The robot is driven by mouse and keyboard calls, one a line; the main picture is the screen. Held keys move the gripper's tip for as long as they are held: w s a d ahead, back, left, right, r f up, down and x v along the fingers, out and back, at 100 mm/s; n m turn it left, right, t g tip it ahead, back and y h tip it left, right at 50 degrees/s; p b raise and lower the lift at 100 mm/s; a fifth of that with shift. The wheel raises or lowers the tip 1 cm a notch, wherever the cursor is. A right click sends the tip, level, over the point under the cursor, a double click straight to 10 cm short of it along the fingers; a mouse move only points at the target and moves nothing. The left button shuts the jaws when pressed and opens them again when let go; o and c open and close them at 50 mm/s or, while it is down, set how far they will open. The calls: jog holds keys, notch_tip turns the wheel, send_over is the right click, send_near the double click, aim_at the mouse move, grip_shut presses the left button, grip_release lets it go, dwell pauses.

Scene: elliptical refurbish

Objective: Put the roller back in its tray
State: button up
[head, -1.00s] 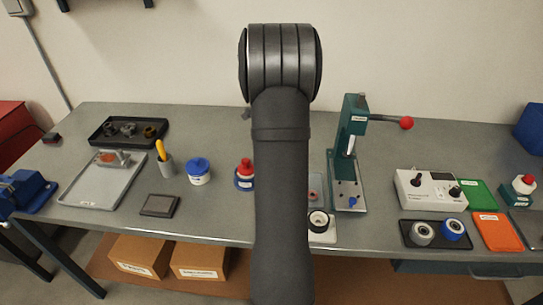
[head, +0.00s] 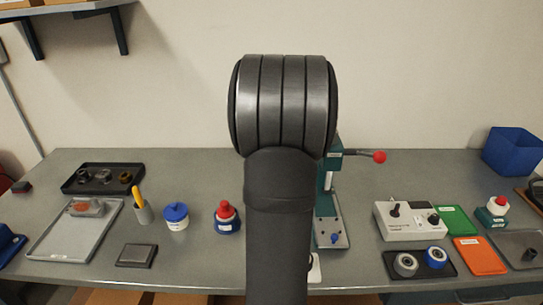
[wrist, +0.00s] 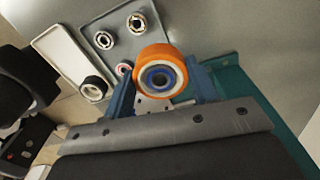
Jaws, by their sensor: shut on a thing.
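An orange roller (wrist: 165,65) with a blue and pale hub shows in the wrist view. My gripper (wrist: 160,82) is shut on it, with a blue finger on each side. In the head view my own arm hides the gripper and the orange roller. A dark tray (head: 437,276) at the right front of the bench holds a grey roller (head: 405,264) and a blue roller (head: 436,257) side by side. I cannot tell which tray belongs to the orange roller.
A teal press (head: 330,205) with a red-knobbed lever stands partly behind my arm. A control box (head: 408,222) is behind the dark tray, with green (head: 455,219) and orange (head: 478,256) mats beside it. The wrist view shows a grey tray (wrist: 120,52) with several rings.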

jog(key=n, duration=0.1)
jog(key=w+f+n, duration=0.1)
jog(key=n, duration=0.1)
jog(key=shift+a, duration=0.2)
jog(key=w+a+f+n, duration=0.1)
jog(key=n, duration=0.3)
jog(key=w+a+f+n, duration=0.1)
jog(key=f+n, duration=0.1)
jog(key=n, duration=0.2)
jog(key=w+a+f+n, duration=0.1)
jog(key=w+n, duration=0.1)
jog(key=n, duration=0.3)
jog(key=shift+f, duration=0.3)
jog(key=shift+r, duration=0.1)
notch_tip(320, 180, up, 4)
jog(key=r+n, duration=0.1)
jog(key=n, duration=0.5)
jog(key=f, duration=1)
jog(key=shift+s+a+f, duration=0.1)
jog(key=shift+s+a, duration=0.15)
jog(key=shift+a, duration=0.15)
